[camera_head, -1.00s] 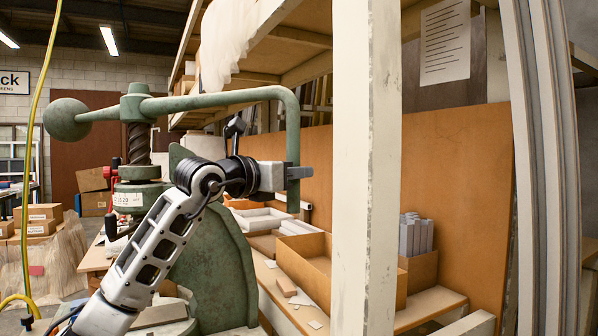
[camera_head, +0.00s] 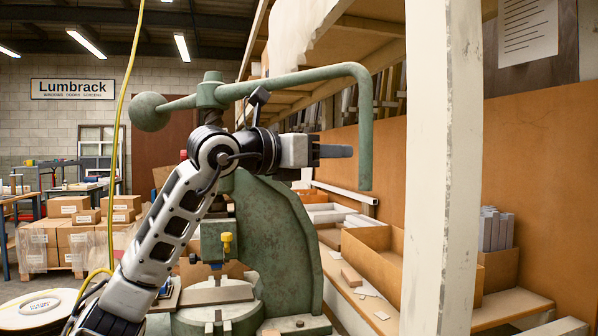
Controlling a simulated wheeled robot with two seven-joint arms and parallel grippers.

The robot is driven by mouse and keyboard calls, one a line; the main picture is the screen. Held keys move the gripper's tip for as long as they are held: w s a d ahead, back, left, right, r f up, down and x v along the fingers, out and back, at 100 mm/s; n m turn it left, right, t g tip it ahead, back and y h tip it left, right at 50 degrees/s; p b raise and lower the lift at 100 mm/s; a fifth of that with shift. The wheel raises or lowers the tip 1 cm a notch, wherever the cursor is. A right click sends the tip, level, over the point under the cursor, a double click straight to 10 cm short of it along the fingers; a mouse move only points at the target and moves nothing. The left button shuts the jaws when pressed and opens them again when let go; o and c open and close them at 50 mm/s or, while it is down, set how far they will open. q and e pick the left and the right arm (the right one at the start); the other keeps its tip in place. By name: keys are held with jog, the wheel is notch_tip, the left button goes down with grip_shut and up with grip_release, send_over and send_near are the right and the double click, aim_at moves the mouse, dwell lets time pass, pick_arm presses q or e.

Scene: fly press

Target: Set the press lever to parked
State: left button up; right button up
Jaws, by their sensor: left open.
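The green press lever (camera_head: 290,77) runs across the top of the fly press (camera_head: 275,215). A round ball weight (camera_head: 149,111) is at its left end. At its right end the lever bends down into a vertical handle (camera_head: 365,130). My left gripper (camera_head: 340,151) is open and empty, pointing right, with its fingers overlapping in this view. Its fingertips end just left of the handle, with a narrow gap in the picture. My forearm hides part of the press screw and frame. My right gripper is out of view.
A pale upright post (camera_head: 443,200) stands right of the handle. A wooden shelf rack hangs above and behind the lever. An open wooden box (camera_head: 372,262) sits on the bench behind. Stacked cartons (camera_head: 65,235) stand at the left, and a yellow hose hangs there.

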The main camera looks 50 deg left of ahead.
pick_arm(q)
jog(key=s+b, duration=0.2)
jog(key=s, duration=0.4)
jog(key=shift+a, duration=0.4)
